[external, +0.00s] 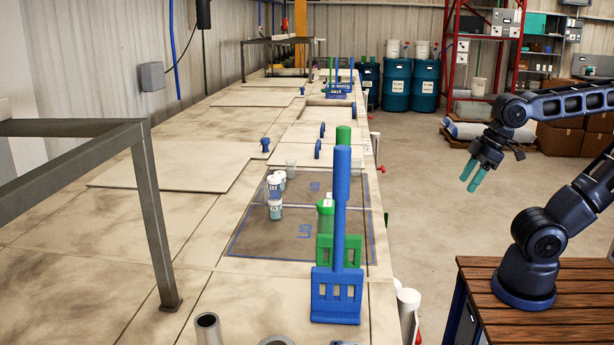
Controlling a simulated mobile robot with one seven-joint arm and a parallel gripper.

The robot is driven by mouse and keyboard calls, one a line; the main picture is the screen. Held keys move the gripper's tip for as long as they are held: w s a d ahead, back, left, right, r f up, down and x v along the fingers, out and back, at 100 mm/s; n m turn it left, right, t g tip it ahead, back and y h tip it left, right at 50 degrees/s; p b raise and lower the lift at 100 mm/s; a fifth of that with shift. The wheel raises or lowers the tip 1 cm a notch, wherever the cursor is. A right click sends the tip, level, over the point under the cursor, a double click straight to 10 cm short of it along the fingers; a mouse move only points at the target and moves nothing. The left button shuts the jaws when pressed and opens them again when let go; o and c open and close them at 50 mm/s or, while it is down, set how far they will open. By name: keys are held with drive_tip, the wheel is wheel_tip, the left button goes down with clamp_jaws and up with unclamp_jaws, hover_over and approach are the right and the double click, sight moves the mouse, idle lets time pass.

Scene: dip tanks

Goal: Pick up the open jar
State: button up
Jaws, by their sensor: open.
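A small pale, see-through jar (291,166) stands upright at the back of the dark marked area on the bench; no lid shows on it, so it looks like the open jar, but it is too small to be sure. Two white-topped jars with bluish bodies (274,200) stand just in front and to the left of it. My gripper (471,177) is open and empty, teal fingertips angled down over the floor, well to the right of the bench and apart from everything.
A blue rack with a tall handle (336,295) and a green rack (340,250) stand at the bench's right front. A grey metal frame (150,215) stands at left. Flat lids with blue knobs (265,145) cover the bench behind. The space between bench and gripper is clear.

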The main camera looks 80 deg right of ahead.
drive_tip(key=shift+o, duration=0.2)
drive_tip(key=w+d+r+m+g, duration=0.1)
drive_tip(key=w+d+r+m, duration=0.2)
drive_tip(key=w+d+m, duration=0.35)
drive_tip(key=m+g, duration=0.4)
drive_tip(key=m, duration=1.3)
approach(357, 165)
drive_tip(key=d, duration=0.2)
drive_tip(key=f, duration=1.1)
drive_tip(key=shift+s+d, duration=0.15)
drive_tip(key=shift+d, duration=0.1)
drive_tip(key=c, duration=1.1)
